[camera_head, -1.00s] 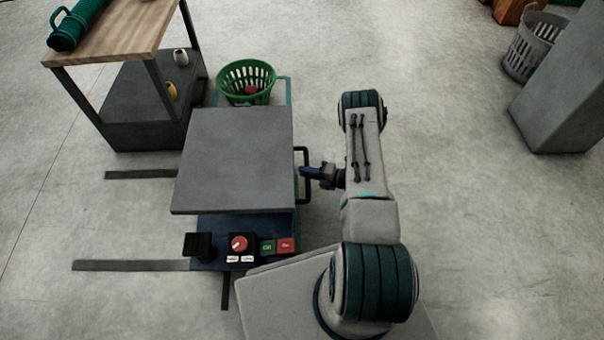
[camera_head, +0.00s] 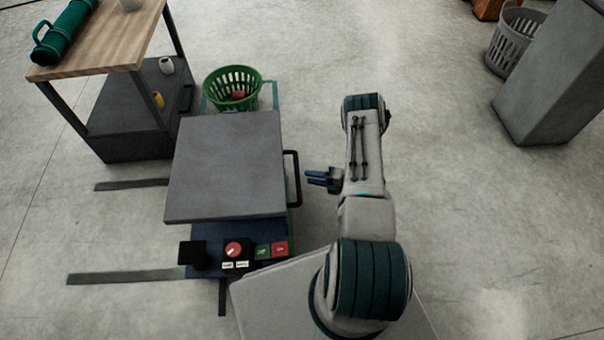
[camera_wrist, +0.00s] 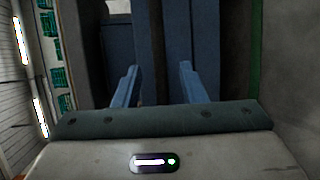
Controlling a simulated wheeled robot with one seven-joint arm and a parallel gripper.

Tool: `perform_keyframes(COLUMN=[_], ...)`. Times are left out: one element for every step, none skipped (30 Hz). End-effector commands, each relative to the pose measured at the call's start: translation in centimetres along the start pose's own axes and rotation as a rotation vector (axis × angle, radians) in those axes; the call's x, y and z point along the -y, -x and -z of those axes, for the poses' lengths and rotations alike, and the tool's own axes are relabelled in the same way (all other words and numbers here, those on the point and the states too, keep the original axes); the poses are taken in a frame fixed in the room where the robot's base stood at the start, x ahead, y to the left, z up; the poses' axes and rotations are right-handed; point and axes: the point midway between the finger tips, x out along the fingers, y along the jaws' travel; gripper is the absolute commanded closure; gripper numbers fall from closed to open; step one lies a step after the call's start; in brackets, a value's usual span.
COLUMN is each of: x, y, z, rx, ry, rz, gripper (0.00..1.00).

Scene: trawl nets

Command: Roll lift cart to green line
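The lift cart has a flat grey top (camera_head: 225,165), a dark blue base (camera_head: 215,235) and a black handle (camera_head: 297,178) on its right side. A thin green line (camera_head: 276,97) shows on the floor behind the cart and beside the green basket; the cart hides much of it. A green strip also runs along the right of the wrist view (camera_wrist: 256,45). My gripper (camera_head: 318,179) is right of the handle, apart from it, with its blue fingers spread and empty. In the wrist view the open fingers (camera_wrist: 158,85) point toward dark blue surfaces.
A green basket (camera_head: 232,90) stands behind the cart. A wood-topped workbench (camera_head: 100,45) is at back left. Dark floor strips (camera_head: 125,277) lie left of the cart. A grey block (camera_head: 550,85) and grey basket (camera_head: 515,40) stand far right. Floor right of my arm is clear.

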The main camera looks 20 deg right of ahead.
Motion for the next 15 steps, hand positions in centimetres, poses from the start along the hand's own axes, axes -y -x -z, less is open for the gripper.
perform_keyframes(x=[-0.2, -0.2, -0.3, -0.2, -0.2, -0.2, -0.2, -0.1, -0.1, -0.1, -0.1, 0.0, 0.0, 0.0, 0.0], y=[1.5, 2.2, 3.1, 3.7, 4.3, 5.1, 5.6, 6.1, 6.7, 7.0, 7.3, 7.7, 7.9, 8.1, 8.2], z=[-0.1, -0.1, 0.0, -0.1, -0.1, -0.1, -0.1, 0.0, 0.0, 0.0, 0.0, 0.0, 0.0, 0.0, 0.0], rx=[0.004, 0.004, 0.005, 0.005, 0.005, 0.005, 0.004, 0.004, 0.004, 0.004, 0.004, 0.004, 0.003, 0.002, 0.002], ry=[-0.002, -0.003, -0.003, -0.003, -0.002, -0.001, -0.002, -0.002, -0.002, -0.002, -0.002, -0.002, -0.002, -0.002, -0.002], rz=[0.003, 0.003, 0.002, 0.002, 0.002, 0.003, 0.003, 0.002, 0.001, 0.001, 0.001, 0.002, 0.002, 0.002, 0.002], gripper=[0.62, 0.62, 0.62, 0.62, 0.62, 0.62, 0.62, 0.62, 0.62, 0.62, 0.62, 0.62, 0.62, 0.62, 0.62])
